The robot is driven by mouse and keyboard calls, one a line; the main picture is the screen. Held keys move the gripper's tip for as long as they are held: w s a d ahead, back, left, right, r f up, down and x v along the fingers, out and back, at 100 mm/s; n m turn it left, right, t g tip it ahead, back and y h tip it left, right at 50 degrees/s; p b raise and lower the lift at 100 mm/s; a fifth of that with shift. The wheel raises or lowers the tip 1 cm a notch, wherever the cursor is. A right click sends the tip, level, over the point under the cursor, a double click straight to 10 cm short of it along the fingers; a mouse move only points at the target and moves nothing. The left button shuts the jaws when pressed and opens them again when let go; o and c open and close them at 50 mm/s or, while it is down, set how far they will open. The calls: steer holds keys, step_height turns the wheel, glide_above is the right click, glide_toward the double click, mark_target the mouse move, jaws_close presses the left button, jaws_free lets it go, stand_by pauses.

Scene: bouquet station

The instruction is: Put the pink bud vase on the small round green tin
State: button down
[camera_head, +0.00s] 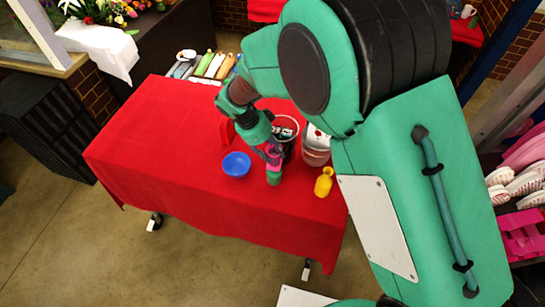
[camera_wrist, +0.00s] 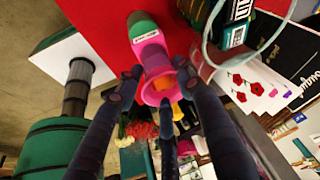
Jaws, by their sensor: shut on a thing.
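My gripper (camera_head: 268,146) is over the front part of the red table, pointing down. Its fingers are shut on the pink bud vase (camera_head: 273,158), which also shows between the fingers in the wrist view (camera_wrist: 152,56), its flared mouth toward the camera. The small round green tin (camera_head: 274,179) is directly below the vase. In the wrist view the tin (camera_wrist: 142,22) shows just past the vase's base, with a white label near the join. The vase looks lined up with the tin, on it or just above it; I cannot tell whether they touch.
A blue bowl (camera_head: 236,164) is left of the tin, and a yellow vase (camera_head: 323,182) is to its right. A white and pink bucket (camera_head: 315,146) and another round container (camera_head: 286,127) stand behind. The left part of the red tablecloth (camera_head: 165,145) is clear.

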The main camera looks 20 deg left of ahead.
steer(key=shift+f+p, duration=0.3)
steer(key=shift+f, duration=1.4)
steer(key=shift+f, duration=0.1)
steer(key=c, duration=1.1)
jaws_free()
steer(key=b+v, duration=0.1)
steer(key=v, duration=1.1)
steer(key=shift+s, duration=0.15)
